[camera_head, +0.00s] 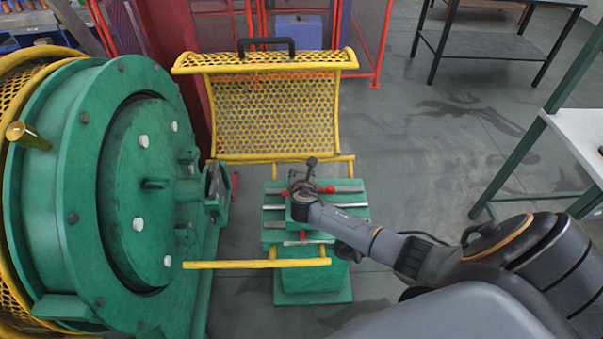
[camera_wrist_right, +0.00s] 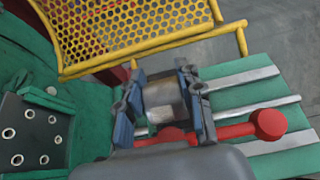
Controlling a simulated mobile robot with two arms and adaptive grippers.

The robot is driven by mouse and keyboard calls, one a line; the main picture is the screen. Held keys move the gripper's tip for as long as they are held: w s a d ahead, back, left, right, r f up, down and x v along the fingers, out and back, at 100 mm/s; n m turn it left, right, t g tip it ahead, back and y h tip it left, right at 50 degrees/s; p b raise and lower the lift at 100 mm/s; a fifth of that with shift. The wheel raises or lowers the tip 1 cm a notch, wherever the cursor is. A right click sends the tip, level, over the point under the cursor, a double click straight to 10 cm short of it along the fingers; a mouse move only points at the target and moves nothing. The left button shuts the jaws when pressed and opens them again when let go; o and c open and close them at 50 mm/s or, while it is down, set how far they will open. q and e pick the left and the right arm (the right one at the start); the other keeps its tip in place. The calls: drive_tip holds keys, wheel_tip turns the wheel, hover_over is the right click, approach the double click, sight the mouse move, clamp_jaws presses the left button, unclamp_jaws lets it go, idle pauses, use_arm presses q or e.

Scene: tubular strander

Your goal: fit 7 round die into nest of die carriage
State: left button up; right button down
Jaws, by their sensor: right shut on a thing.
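My right gripper (camera_head: 303,185) is over the middle of the green die carriage (camera_head: 275,235), which has steel rails on top. In the right wrist view its two blue-grey fingers (camera_wrist_right: 162,105) are shut on the round die (camera_wrist_right: 163,98), a short grey metal cylinder between them. The die is too small and covered to make out in the head view. The nest is hidden behind the gripper and the die, so I cannot tell whether the die touches it. My left gripper is not in view.
A red-knobbed handle (camera_wrist_right: 268,124) crosses the carriage close to the fingers. A yellow mesh guard (camera_head: 275,115) stands open behind, and a yellow bar (camera_head: 230,264) runs in front. The big green strander drum (camera_head: 130,190) is at left.

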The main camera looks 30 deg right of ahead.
drive_tip(key=shift+r+p, duration=0.15)
drive_tip(key=shift+p, duration=0.35)
idle(1.2)
drive_tip(key=shift+f+b, duration=1)
drive_tip(key=shift+f, duration=0.25)
drive_tip(key=c, duration=0.8)
unclamp_jaws()
drive_tip(key=shift+s+f, duration=0.1)
drive_tip(key=v, duration=1.2)
drive_tip(key=shift+a, duration=0.1)
